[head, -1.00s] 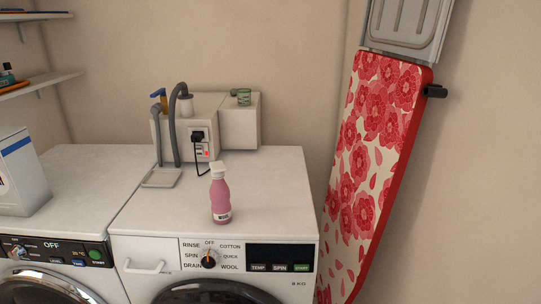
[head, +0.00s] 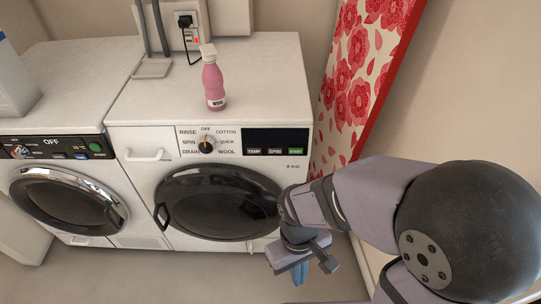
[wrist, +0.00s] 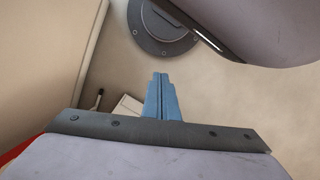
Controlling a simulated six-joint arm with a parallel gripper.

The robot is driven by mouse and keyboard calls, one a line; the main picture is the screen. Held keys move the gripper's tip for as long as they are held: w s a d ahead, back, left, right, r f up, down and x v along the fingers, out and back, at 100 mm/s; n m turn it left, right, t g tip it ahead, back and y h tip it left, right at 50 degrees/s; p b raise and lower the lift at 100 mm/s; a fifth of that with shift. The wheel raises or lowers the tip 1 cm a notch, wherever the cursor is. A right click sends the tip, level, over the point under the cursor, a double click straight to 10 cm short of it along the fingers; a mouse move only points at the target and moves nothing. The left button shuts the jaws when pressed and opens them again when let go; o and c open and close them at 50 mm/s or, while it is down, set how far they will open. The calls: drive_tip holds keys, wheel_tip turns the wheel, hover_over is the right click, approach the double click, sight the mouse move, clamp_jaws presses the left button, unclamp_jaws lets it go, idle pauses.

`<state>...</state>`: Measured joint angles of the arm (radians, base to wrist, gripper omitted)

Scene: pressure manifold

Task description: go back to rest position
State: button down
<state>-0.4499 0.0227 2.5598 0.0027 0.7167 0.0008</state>
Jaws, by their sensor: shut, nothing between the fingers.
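My gripper (head: 299,272) is in the lower middle of the head view, in front of the right washing machine and low, below its door. Its blue fingers point down and look closed together, with nothing between them. My arm reaches in from the right side of the head view, folded at the elbow.
The right washing machine (head: 240,141) has its round door shut, and a pink bottle (head: 213,82) stands upright on top. The left machine (head: 50,180) stands beside it. A floral ironing board (head: 352,88) leans at the right wall. Clear floor shows in front.

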drive_tip(key=w+d+r+m+t, duration=0.25)
drive_tip(key=w+d+m, duration=0.25)
drive_tip(key=d, duration=0.4)
wheel_tip(320, 180, up, 22)
drive_tip(key=p, duration=2.1)
drive_tip(key=shift+s+a+g+y, duration=0.15)
drive_tip(key=shift+a+g+y, duration=0.15)
drive_tip(key=shift+g+y, duration=0.15)
drive_tip(key=shift+f, duration=0.1)
